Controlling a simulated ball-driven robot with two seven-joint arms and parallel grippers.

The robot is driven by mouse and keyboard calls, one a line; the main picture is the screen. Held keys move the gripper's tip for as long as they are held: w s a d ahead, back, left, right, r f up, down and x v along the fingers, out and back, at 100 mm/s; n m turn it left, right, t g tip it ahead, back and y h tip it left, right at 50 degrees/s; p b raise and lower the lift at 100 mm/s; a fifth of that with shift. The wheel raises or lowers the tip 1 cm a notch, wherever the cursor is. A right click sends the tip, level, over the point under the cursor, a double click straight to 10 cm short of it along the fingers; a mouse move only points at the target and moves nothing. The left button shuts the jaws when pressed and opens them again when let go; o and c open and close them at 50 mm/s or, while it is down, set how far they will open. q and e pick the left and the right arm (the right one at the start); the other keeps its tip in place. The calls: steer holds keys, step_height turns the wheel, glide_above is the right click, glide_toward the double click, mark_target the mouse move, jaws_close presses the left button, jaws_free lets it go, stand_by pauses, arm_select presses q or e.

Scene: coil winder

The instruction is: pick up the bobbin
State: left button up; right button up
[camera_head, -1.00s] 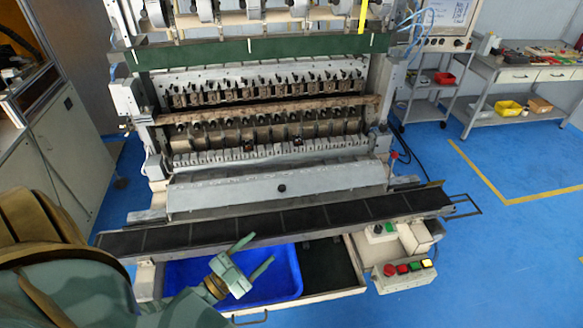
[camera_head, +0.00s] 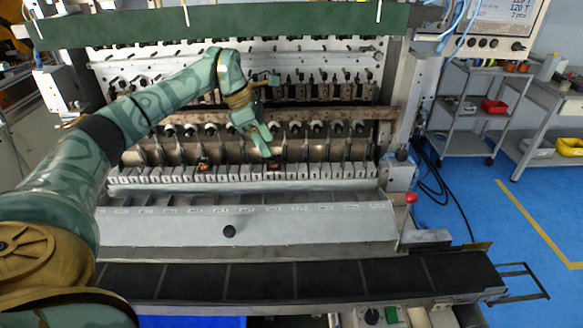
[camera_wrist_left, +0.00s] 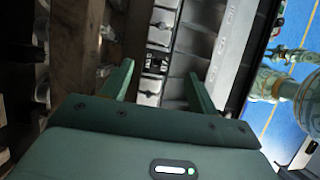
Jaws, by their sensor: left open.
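My left gripper (camera_head: 268,118) is at the winding machine, in front of its row of spindles. In the left wrist view its two green fingers (camera_wrist_left: 158,72) are spread with nothing held between them. A small dark piece with orange (camera_head: 274,164), perhaps the bobbin, sits on the pale row of blocks just below the lower finger. A dark piece (camera_wrist_left: 157,62) also shows between the fingers in the left wrist view, beyond the tips. A similar dark-and-orange piece (camera_head: 203,163) sits further left. I cannot tell for certain which is the bobbin. My right gripper is not in view.
The sloped grey cover (camera_head: 270,228) and black conveyor strip (camera_head: 330,278) lie in front of the blocks. A lever with a red knob (camera_head: 410,198) stands at the right. The blue bin (camera_head: 190,322) shows only at the bottom edge.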

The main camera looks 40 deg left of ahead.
mark_target(274, 164)
arm_select(q)
steer(key=shift+s+a+r+y, duration=0.1)
steer(key=shift+s+a+y, duration=0.2)
steer(key=shift+s+a, duration=0.25)
steer(key=shift+s+d+f+b, duration=0.15)
steer(key=shift+d+f+b, duration=0.15)
steer(key=shift+d+f, duration=0.25)
steer(key=shift+w+f, duration=0.7)
steer(key=shift+f, duration=0.15)
steer(key=x, duration=0.3)
steer(key=shift+w+d+f+b, duration=0.1)
steer(key=shift+b, duration=0.3)
steer(key=shift+w, duration=0.15)
steer(key=c, duration=1)
steer(key=shift+c, duration=0.3)
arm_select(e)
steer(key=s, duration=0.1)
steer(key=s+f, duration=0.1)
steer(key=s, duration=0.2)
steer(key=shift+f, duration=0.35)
